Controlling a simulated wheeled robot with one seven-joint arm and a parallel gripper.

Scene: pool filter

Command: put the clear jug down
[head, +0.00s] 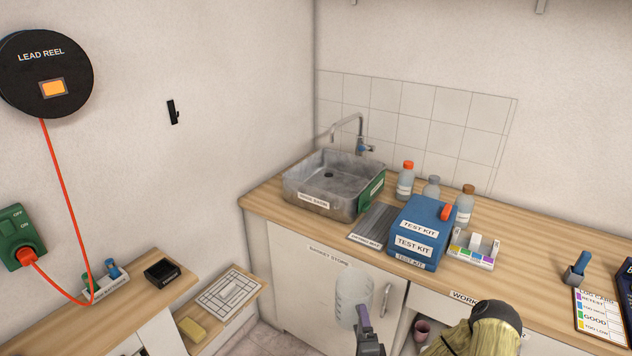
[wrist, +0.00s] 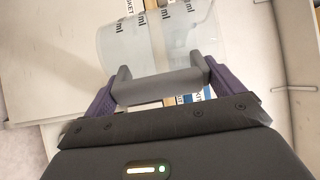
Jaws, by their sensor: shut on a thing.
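The clear jug (head: 352,297) is in front of the cabinet doors, below the worktop's front edge in the head view. My gripper (head: 363,316) is at its lower right. In the wrist view the clear jug (wrist: 120,45) shows volume marks and lies across the top of the picture. Its grey handle (wrist: 160,88) is between the two purple fingers of my gripper (wrist: 158,82), which are shut on it. The jug is held in the air, clear of the worktop.
The worktop (head: 540,268) carries a metal rinse basin (head: 320,198), a grey mat (head: 374,226), a blue test kit box (head: 418,232), several bottles and a colour-strip holder (head: 474,250). The mat looks bare. A lower shelf (head: 222,300) holds a grid sheet and yellow sponge.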

